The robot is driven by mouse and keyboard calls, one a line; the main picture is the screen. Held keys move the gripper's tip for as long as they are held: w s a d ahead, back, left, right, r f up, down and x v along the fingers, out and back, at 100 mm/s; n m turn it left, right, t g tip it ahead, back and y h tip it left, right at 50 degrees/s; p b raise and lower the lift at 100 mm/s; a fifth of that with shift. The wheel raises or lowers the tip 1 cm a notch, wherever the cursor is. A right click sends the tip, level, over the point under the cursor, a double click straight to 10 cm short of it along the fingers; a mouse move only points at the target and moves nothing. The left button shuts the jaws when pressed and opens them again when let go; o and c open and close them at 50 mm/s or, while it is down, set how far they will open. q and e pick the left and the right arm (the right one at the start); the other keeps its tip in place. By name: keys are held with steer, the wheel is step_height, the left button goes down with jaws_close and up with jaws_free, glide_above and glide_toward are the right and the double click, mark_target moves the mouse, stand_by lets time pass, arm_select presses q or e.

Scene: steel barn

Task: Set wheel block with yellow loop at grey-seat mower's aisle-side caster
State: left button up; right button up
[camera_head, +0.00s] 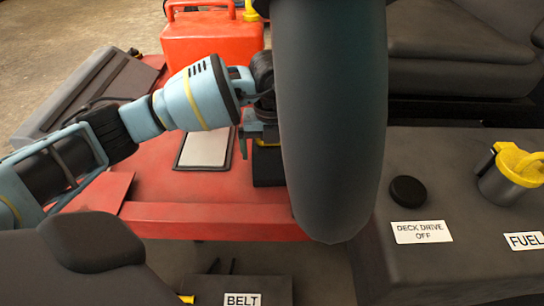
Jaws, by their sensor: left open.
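My left gripper (258,128) reaches in from the left over a red surface and points down, open. Just below its fingers is a black block with a bit of yellow on top (268,167), which may be the wheel block with the yellow loop. Its right side is hidden behind a large dark rounded upright form (330,120), which also covers part of the gripper. I cannot tell whether the fingers touch the block. A dark grey seat (450,45) shows at the upper right. I cannot make out any caster. My right gripper is not in view.
A red can (212,42) stands behind my left gripper, and a white-faced panel (205,147) lies beside it. A dark console (450,260) with a yellow-capped fuel filler (515,175) is at right. A black BELT-labelled part (240,290) is at the bottom. Bare floor shows at upper left.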

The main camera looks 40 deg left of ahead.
arm_select(q)
steer(key=shift+r, duration=0.15)
steer(key=c, duration=1.3)
